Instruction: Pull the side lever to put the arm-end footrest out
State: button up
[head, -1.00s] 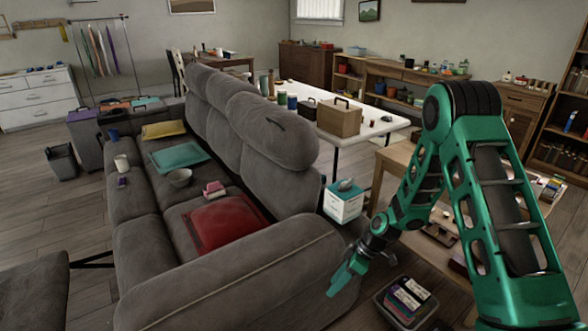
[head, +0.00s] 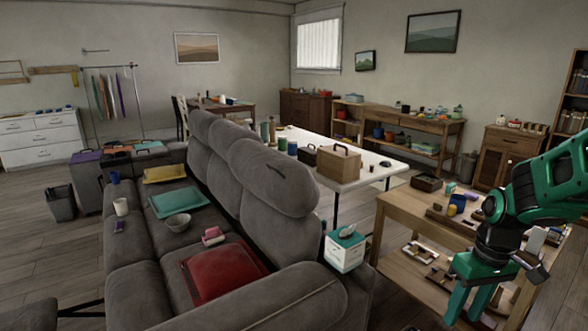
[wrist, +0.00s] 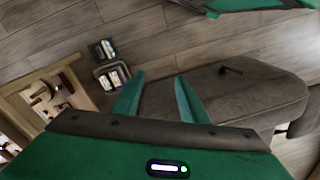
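The grey sofa (head: 130,270) stands left of centre in the head view. Its near arm (head: 270,305) is cut off by the bottom edge, and the arm's outer side is hidden there. In the wrist view, a small dark lever (wrist: 231,71) shows on the grey sofa arm (wrist: 265,98). A grey padded footrest panel (head: 28,315) stands out in front of the sofa at the lower left, joined by a dark linkage (head: 85,313). My gripper (head: 470,312) is right of the sofa, clear of it. In the wrist view, its green fingers (wrist: 160,82) are apart and empty; the lever is to their right.
A wooden table (head: 400,215) with small items stands beside my gripper. A white-and-teal box (head: 345,252) is by the sofa's back corner. In the wrist view, a dark bin with boxes (wrist: 112,73) is on the wooden floor (wrist: 160,35).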

jog(key=s+d+r+m, duration=0.3)
jog(key=s+r, duration=0.1)
jog(key=s, duration=0.4)
jog(key=shift+r+m+h, duration=0.2)
jog(key=shift+m+h, duration=0.1)
jog(key=shift+m, duration=0.1)
jog(key=s+m, duration=0.1)
jog(key=s, duration=0.2)
jog(key=s+r+m, duration=0.1)
jog(key=s, duration=0.2)
jog(key=s+d+r+m, duration=0.1)
jog(key=s+m, duration=0.1)
jog(key=s, duration=0.1)
jog(key=shift+r, duration=0.1)
jog(key=shift+c, duration=0.9)
jog(key=shift+s, duration=0.25)
grip_shut()
jog(key=shift+w+a, duration=0.1)
